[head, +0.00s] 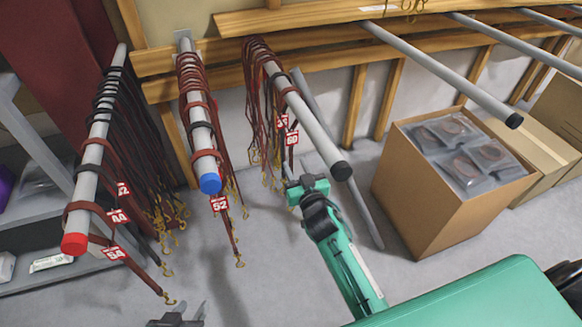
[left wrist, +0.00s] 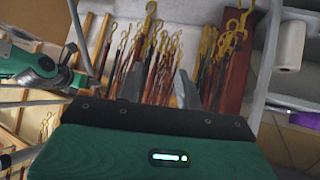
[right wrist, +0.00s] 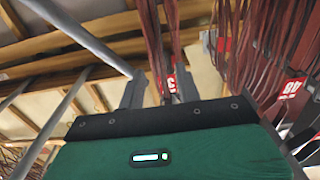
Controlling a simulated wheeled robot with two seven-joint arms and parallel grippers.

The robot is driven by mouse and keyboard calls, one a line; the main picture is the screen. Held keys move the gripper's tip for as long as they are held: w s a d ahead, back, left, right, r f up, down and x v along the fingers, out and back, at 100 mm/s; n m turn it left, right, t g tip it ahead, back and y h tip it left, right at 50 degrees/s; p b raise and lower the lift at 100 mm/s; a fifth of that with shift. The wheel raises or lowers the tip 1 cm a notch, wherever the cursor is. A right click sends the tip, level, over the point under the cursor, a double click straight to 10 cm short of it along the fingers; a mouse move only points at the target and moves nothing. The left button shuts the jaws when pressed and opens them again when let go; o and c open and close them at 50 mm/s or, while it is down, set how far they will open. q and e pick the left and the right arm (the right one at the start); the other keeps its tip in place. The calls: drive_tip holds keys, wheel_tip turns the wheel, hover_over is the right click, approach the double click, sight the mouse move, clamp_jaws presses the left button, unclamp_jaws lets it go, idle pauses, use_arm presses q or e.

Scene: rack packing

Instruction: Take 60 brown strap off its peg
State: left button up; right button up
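The tag reading 60 (head: 292,138) hangs under the black-capped peg (head: 310,120). Its dark brown strap loops over that peg, in front of a bunch of reddish-brown straps (head: 254,90). A second red tag sits just behind it, partly hidden. My right gripper (head: 306,186) is below the peg, close to the strap's lower end. In the right wrist view its fingers (right wrist: 160,90) are apart, with straps and a partly hidden red tag (right wrist: 172,83) between or behind them. My left gripper (head: 178,315) is open and empty at the bottom edge of the head view.
A red-capped peg (head: 98,150) and a blue-capped peg (head: 201,130) hold more tagged straps to the left. An empty peg (head: 440,72) juts out at the right above a cardboard box (head: 430,195) of packaged goods. A grey shelf stands at far left.

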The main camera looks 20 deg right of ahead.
sight(292, 160)
drive_tip(key=w, duration=0.4)
drive_tip(key=shift+a, duration=0.15)
clamp_jaws()
drive_tip(key=shift+r, duration=0.1)
